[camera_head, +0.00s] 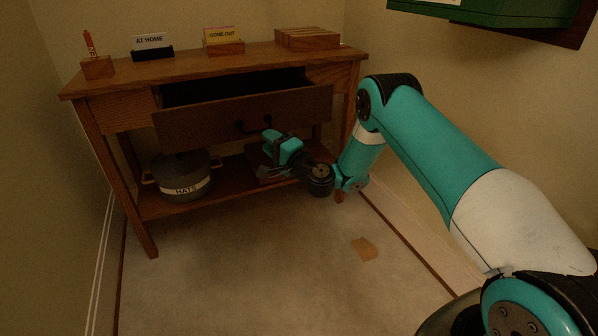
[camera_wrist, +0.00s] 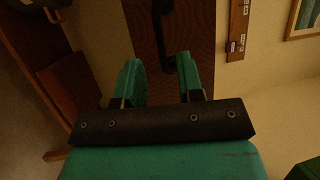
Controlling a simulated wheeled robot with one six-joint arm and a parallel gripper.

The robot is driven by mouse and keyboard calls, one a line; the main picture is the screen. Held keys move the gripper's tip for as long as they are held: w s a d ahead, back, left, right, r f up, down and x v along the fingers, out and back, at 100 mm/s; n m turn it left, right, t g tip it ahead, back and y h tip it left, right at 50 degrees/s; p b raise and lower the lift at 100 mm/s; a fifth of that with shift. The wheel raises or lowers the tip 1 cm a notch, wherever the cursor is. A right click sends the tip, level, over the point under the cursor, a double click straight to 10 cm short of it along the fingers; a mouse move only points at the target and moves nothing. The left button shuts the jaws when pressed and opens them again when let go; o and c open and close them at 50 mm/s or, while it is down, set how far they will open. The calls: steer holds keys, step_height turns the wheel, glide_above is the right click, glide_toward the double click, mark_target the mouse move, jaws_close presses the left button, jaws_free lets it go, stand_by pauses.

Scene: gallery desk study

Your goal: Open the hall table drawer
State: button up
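The hall table (camera_head: 349,71) stands against the back wall. Its drawer (camera_head: 200,124) is pulled out, with a dark gap showing behind the top of its front. A dark handle (camera_head: 240,126) is on the middle of the drawer front. My gripper (camera_head: 268,138) is just in front of and below the handle. In the wrist view my gripper (camera_wrist: 162,80) has its two teal fingers spread apart with nothing between them. The handle (camera_wrist: 160,30) shows just beyond the fingertips, against the wooden drawer front (camera_wrist: 196,22).
A dark pot labelled HATS (camera_head: 183,184) stands on the lower shelf (camera_head: 222,194). On the tabletop are an AT HOME sign (camera_head: 152,46), a GONE OUT sign (camera_head: 223,40), a wooden box (camera_head: 307,38) and a red-pen holder (camera_head: 97,67). The floor in front is mostly clear.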

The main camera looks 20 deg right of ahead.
steer(key=b+v, duration=1.1)
steer(key=b, duration=1)
steer(key=shift+s+b, duration=0.2)
steer(key=shift+b, duration=0.1)
steer(key=shift+f, duration=0.1)
